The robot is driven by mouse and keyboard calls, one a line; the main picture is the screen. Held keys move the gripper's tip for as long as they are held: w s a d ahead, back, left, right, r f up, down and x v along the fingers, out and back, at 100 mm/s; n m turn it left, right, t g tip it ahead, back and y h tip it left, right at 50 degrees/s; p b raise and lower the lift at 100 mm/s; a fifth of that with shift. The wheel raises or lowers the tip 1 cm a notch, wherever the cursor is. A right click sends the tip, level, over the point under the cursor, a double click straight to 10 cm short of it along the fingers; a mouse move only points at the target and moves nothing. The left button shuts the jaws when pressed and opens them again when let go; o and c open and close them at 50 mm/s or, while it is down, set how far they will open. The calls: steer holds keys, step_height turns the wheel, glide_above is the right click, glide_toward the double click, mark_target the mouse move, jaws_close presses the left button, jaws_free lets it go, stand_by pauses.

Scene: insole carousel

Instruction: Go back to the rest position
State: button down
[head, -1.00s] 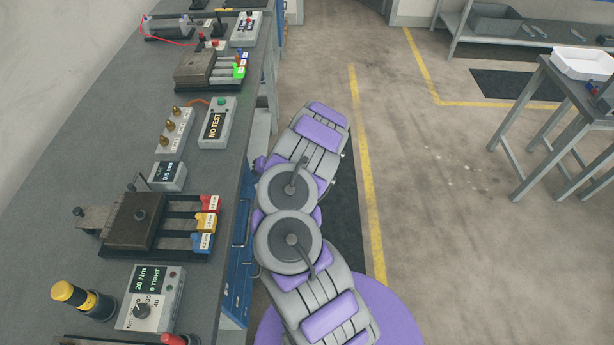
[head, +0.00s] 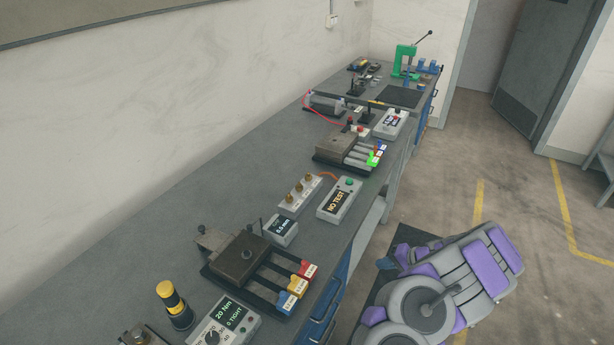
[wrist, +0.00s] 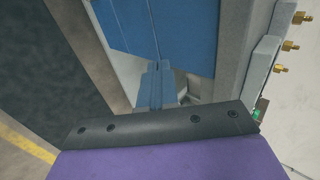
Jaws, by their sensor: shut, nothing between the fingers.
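My gripper shows in the wrist view as two blue fingers (wrist: 157,68) side by side, shut with nothing between them. They extend past a dark bar at the bottom of that view, and a blue cabinet front lies beyond them. In the head view my grey and purple arm is folded at the lower right, beside the bench's front edge. A small blue tip (head: 385,263) at its left end appears to be the gripper, low beside the bench front and apart from the items on top.
A long grey workbench (head: 240,165) runs along the left wall. It holds a clamp block with coloured tabs (head: 243,258), a NO TEST box (head: 340,198), a yellow-black knob (head: 172,300) and a green press (head: 405,62) at the far end. Open floor with yellow lines lies to the right.

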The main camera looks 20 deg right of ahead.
steer(key=w+a+r+n+y, duration=0.1)
steer(key=w+a+r, duration=0.1)
steer(key=a+r, duration=0.2)
steer(key=w+a+r+n+g, duration=0.1)
steer(key=w+a+r, duration=0.1)
steer(key=a+r, duration=0.1)
steer(key=w+a+r+n+y, duration=0.1)
steer(key=w+a+r, duration=0.1)
steer(key=a+r, duration=0.2)
steer(key=shift+w+a+r+n+g+y, duration=0.1)
steer(key=shift+a+r+n+g+y, duration=0.05)
steer(key=shift+a, duration=0.3)
steer(key=shift+w+a+r+n+g+y, duration=0.1)
steer(key=shift+a+r+n+g+y, duration=0.05)
steer(key=shift+a, duration=0.25)
steer(key=s+a+r+n+g, duration=0.2)
steer(key=a+r, duration=0.4)
steer(key=a, duration=0.3)
steer(key=s+a+r+n+g, duration=0.2)
steer(key=s+a+r+n, duration=0.1)
steer(key=a+r, duration=0.5)
steer(key=s+a+r+n+g, duration=0.2)
steer(key=s+a+r, duration=0.1)
steer(key=s+a, duration=0.35)
steer(key=s+d+r+g+h, duration=0.1)
steer(key=s+h, duration=0.7)
steer(key=s, duration=1.7)
steer(key=shift+d+r+g, duration=0.15)
steer(key=shift+d+g, duration=0.25)
steer(key=shift+d, duration=0.25)
